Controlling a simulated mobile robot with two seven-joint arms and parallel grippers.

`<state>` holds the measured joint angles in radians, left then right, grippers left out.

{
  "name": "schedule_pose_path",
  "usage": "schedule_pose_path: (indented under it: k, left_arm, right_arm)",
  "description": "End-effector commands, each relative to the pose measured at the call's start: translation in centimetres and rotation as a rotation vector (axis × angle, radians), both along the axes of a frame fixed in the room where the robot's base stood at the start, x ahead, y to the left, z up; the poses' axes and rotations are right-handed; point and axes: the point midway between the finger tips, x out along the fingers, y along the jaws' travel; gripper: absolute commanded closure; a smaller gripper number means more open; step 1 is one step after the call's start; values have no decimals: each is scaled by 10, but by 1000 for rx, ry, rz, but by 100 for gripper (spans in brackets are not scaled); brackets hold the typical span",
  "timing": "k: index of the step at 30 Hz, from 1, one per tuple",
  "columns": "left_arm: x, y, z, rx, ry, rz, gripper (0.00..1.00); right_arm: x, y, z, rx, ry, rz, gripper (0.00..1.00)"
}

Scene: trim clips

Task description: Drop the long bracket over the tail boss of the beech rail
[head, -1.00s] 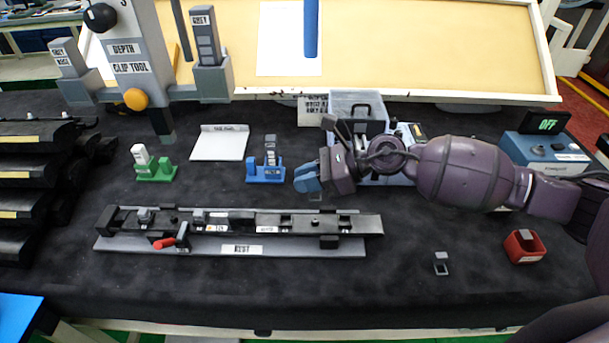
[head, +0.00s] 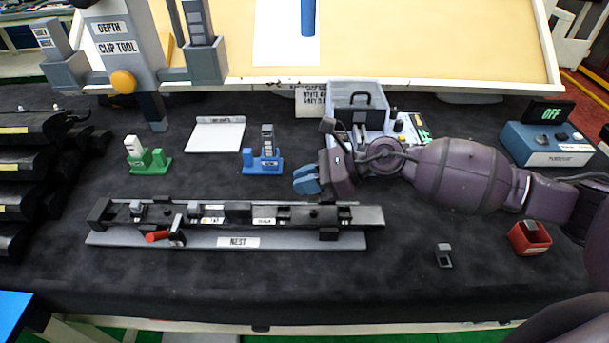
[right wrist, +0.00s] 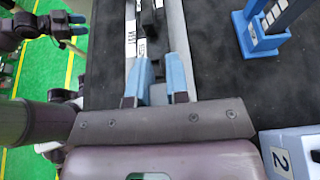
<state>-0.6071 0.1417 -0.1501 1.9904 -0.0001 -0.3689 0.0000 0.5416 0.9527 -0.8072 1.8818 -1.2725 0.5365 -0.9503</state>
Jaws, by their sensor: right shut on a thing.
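The rail (head: 370,215) lies in the grey nest (head: 290,242) at centre left. It looks dark, not beech-coloured, and carries several small labels and fittings. The tail boss cannot be made out for certain. My right gripper (head: 307,180) is just behind the right half of the rail, above the mat. In the right wrist view its blue fingers (right wrist: 160,85) are shut on a small grey part, taken as the long bracket (right wrist: 158,94), mostly hidden between them. My left gripper (right wrist: 72,25) shows small at the top left of the right wrist view; its opening is unclear.
A grey clip (head: 444,256) lies loose on the mat near a red bin (head: 529,238). A blue stand (head: 263,163) and a green stand (head: 148,162) stand behind the nest. A grey case (head: 357,94) is behind my right arm.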

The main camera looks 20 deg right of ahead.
Motion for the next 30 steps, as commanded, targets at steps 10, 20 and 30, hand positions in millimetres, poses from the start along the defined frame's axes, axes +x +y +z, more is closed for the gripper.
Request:
schedule_pose_path:
  k: [10, 20, 30]
  left_arm:
    - [-1, 0, -17, 0, 10, -2, 57]
    - [1, -1, -16, 0, 7, -3, 57]
    - [0, 0, -16, 0, 8, -3, 57]
  right_arm:
    - [0, 0, -23, 0, 1, 0, 100]
    - [0, 0, -23, 0, 0, -1, 100]
    - [0, 0, -23, 0, 0, 0, 100]
